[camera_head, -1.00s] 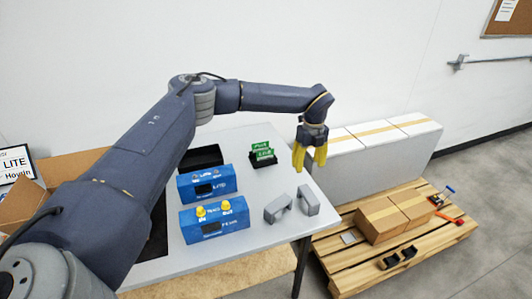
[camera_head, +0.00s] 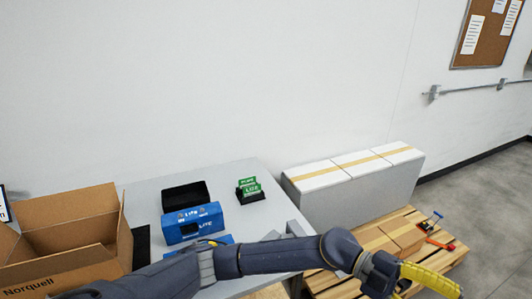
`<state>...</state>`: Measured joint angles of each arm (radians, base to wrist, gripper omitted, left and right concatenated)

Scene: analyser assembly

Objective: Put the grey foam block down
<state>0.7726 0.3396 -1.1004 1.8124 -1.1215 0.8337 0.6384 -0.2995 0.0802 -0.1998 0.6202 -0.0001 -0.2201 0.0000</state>
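A small grey piece (camera_head: 295,228), which may be the grey foam block, shows on the table just above my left arm, mostly hidden by it. My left arm stretches across the bottom of the view to the right. Its gripper (camera_head: 432,280) is at the lower right, beyond the table's right edge and in front of the pallet. A yellow finger points right and curves down. The other finger and anything between them cannot be made out. My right gripper is not in view.
The grey table (camera_head: 262,210) holds a blue LITE unit (camera_head: 193,223), a black tray (camera_head: 186,196) and green boards in a black holder (camera_head: 250,190). An open cardboard box (camera_head: 70,235) stands left. A wooden pallet (camera_head: 345,287) with boxes (camera_head: 402,233) is right.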

